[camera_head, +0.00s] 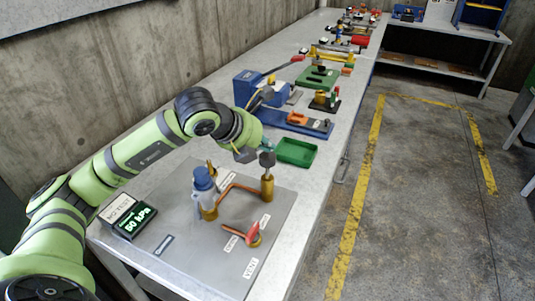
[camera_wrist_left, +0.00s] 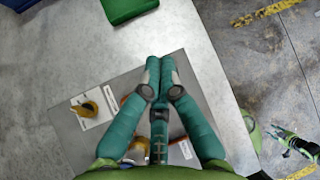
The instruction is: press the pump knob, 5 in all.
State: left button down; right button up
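The pump knob (camera_head: 267,159) is a dark grey cap on top of a brass cylinder (camera_head: 267,187) on a grey plate. My left gripper (camera_head: 266,145) is just above the knob with its fingers pointing down. I cannot tell whether it touches the knob. In the left wrist view its teal fingers (camera_wrist_left: 160,62) meet at the tips, shut, with nothing visible between them. The knob is hidden there. A dark and teal part of mine at the lower right of the wrist view, possibly my right gripper (camera_wrist_left: 294,142), is too small to read.
A gauge (camera_head: 135,220) shows green digits, apparently 60 kPa. A blue-topped vessel (camera_head: 204,182) and a red valve handle (camera_head: 253,233) stand on the plate (camera_head: 190,255). A green tray (camera_head: 296,151) lies behind the knob. The floor to the right is open.

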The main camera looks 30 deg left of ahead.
aim_at(265, 157)
pick_arm(q)
jog(key=shift+r+p, duration=1.55)
jog(key=shift+r, duration=1.05)
